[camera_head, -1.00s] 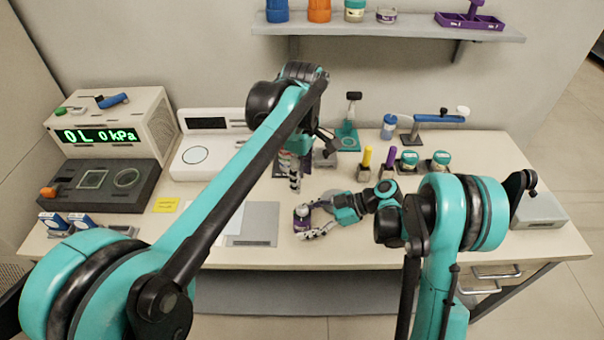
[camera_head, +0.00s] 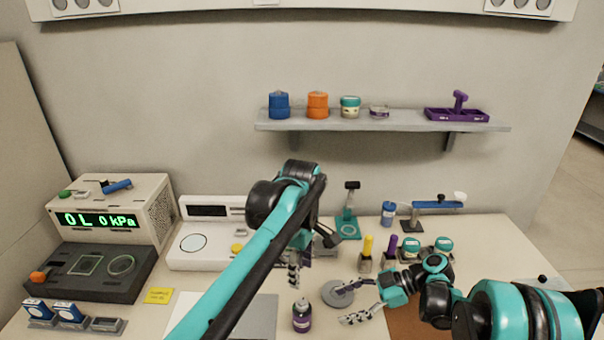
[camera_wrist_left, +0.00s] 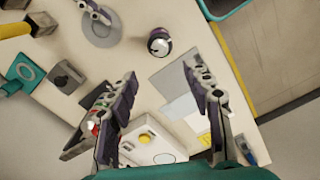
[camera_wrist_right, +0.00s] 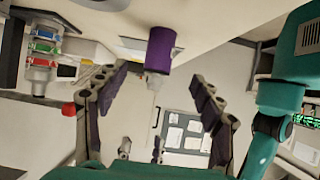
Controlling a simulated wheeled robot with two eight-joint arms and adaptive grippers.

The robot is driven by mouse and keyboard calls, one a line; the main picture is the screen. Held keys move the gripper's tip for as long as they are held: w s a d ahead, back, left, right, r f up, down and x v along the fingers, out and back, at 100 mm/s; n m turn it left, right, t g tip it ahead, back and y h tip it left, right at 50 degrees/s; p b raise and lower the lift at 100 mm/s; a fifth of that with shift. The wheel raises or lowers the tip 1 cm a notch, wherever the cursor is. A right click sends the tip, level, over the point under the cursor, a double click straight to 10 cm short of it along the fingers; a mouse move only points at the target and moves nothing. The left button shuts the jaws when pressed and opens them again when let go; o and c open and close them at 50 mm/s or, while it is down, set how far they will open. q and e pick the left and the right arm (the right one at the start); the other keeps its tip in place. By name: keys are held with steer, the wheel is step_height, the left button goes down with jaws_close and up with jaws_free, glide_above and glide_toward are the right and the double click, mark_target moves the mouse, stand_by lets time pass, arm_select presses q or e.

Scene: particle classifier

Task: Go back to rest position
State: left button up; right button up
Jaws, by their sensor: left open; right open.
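My left gripper (camera_head: 294,272) hangs over the middle of the table, open and empty. In the left wrist view its open fingers (camera_wrist_left: 160,78) are apart, with a small dark purple jar (camera_wrist_left: 160,43) on the table beyond them. In the head view this jar (camera_head: 302,318) stands upright, below my left gripper and left of my right gripper. My right gripper (camera_head: 344,302) is open, pointing left near a grey disc (camera_head: 337,293), apart from the jar. In the right wrist view its fingers (camera_wrist_right: 158,74) are spread, with a purple cylinder (camera_wrist_right: 160,48) in view beyond them.
A pressure display box (camera_head: 150,210) and a white scale (camera_head: 180,260) stand at the left. Yellow (camera_head: 366,262) and purple-handled (camera_head: 389,262) tools and teal-lidded jars (camera_head: 434,264) stand behind my right gripper. A wall shelf (camera_head: 390,123) is above.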

arm_select(q)
steer(key=s+a+f+m+t, duration=0.3)
steer(key=s+a+m, duration=0.3)
steer(key=s+a, duration=0.2)
steer(key=s+a+f+m+t, duration=0.4)
steer(key=s+a+f+m, duration=0.1)
steer(key=s+a+m, duration=0.2)
steer(key=s+a, duration=0.1)
steer(key=a, duration=0.1)
steer(key=shift+s+a+f, duration=0.25)
steer(key=shift+s+a, duration=0.05)
steer(key=shift+s, duration=0.05)
arm_select(e)
steer(key=s+d+r+m+t+h, duration=0.2)
steer(key=s+d+m+t+h, duration=0.1)
steer(key=s+m+h, duration=0.3)
steer(key=s+d+r+m+t+h, duration=0.3)
steer(key=s+m+h, duration=0.3)
steer(key=s+m, duration=0.4)
steer(key=shift+s+d+r+m+t, duration=0.2)
steer(key=shift+s+m+t, duration=0.15)
steer(key=shift+m+t, duration=0.4)
